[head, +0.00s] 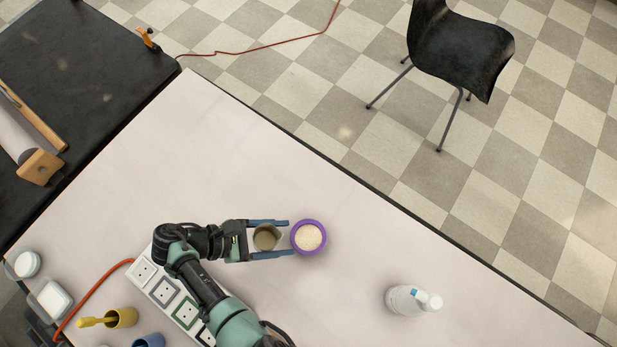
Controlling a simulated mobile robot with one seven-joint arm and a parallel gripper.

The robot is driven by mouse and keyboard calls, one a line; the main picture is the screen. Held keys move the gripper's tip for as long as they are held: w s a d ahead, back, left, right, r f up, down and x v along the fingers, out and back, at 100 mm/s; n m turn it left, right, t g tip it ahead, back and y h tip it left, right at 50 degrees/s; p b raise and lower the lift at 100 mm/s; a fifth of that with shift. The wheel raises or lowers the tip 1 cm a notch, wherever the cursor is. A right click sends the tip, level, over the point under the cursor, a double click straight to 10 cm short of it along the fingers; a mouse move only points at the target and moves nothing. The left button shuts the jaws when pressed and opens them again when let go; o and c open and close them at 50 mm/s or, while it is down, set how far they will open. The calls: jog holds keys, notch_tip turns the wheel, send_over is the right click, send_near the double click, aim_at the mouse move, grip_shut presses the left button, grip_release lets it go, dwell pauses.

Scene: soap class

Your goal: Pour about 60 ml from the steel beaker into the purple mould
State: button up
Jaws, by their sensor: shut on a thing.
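The purple mould (297,249) is a round cup on the pale table, and pale cream contents show inside its rim. The steel beaker (266,238) is between the fingers of my gripper (270,239), just left of the mould. My gripper is shut on the beaker, with one blue finger above it and one below it in the picture. The beaker's mouth faces up towards the camera, with a brownish-grey inside. Its tilt and its height above the table are hard to tell from above. The fingertips reach close to the mould's left rim.
A power strip (172,288) lies under my arm, with an orange cable (90,291). Yellow (122,318) and blue (149,341) cups and white containers (52,300) are at lower left. The table above the mould is clear.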

jog(key=shift+a+f+h+b, duration=0.3)
jog(key=shift+f+h+b, duration=0.25)
jog(key=shift+b, duration=0.35)
jog(key=shift+a+f+h+b, duration=0.1)
jog(key=shift+a+h+b, duration=0.05)
jog(key=shift+h+b, duration=0.2)
jog(key=shift+s, duration=0.1)
